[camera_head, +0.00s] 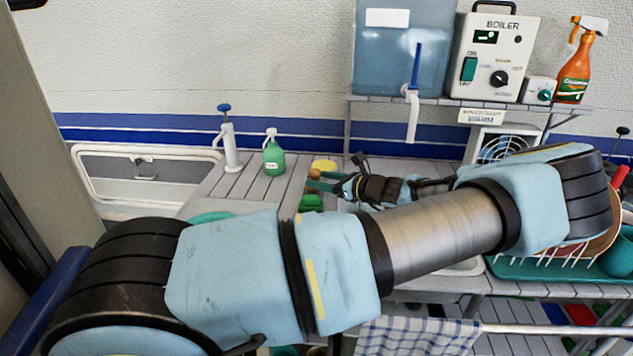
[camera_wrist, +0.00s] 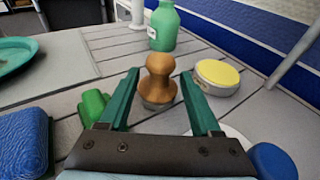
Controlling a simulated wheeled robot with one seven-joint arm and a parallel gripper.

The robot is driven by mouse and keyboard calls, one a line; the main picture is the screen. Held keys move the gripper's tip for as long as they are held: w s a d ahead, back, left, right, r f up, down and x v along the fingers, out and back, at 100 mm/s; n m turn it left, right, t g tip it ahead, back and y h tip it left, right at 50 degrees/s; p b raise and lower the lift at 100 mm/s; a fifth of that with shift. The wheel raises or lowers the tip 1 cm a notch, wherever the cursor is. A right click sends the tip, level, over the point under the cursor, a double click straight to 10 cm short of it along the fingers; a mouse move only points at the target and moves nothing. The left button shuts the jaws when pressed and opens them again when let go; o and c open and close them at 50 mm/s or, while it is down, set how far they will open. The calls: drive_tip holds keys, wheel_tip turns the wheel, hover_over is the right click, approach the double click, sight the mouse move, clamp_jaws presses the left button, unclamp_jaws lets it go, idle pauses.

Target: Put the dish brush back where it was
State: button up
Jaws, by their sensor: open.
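The dish brush, with a round wooden knob handle (camera_wrist: 159,78), stands upright on the grey slatted counter in the wrist view. My gripper (camera_wrist: 158,82) is open, with its two green fingers on either side of the brush. Gaps show between the handle and both fingers. In the head view, my gripper (camera_head: 324,181) is small at the back of the counter, and the brush's wooden top (camera_head: 315,174) shows at its fingertips. The bristle end is mostly hidden.
A green bottle (camera_wrist: 163,27) stands behind the brush, and a yellow-topped round tin (camera_wrist: 217,76) is close on the right. A green object (camera_wrist: 93,105) lies close on the left. A blue sponge-like block (camera_wrist: 22,146) and a green dish (camera_wrist: 16,56) lie farther left.

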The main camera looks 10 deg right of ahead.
drive_tip(key=b+v, duration=0.2)
drive_tip(key=v, duration=0.7)
drive_tip(key=shift+s+d+b, duration=0.2)
drive_tip(key=shift+s+b, duration=0.1)
drive_tip(key=shift+b, duration=0.05)
drive_tip(key=shift+r, duration=0.1)
